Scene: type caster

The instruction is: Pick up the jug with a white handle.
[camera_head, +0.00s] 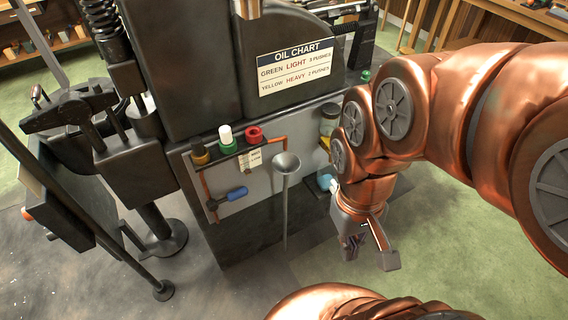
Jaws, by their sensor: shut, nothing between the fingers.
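My gripper (369,254) hangs at the end of my copper-coloured arm, right of the machine's lower front. It points down over the green floor, and it is shut and empty. I cannot clearly make out a jug with a white handle. A small light-blue thing (325,180) shows at the machine's lower right side, left of my gripper and partly hidden by my arm. A dark jar-like container (329,117) stands higher on that side, with a yellow thing (325,143) below it. I cannot tell whether any of these is the jug.
The dark machine (190,60) carries an oil chart (294,68) and a grey panel. A white-topped green cap (226,138), a red cap (254,134), a blue valve handle (237,193) and a grey funnel (286,163) are on its front. Green floor (440,210) is free at right.

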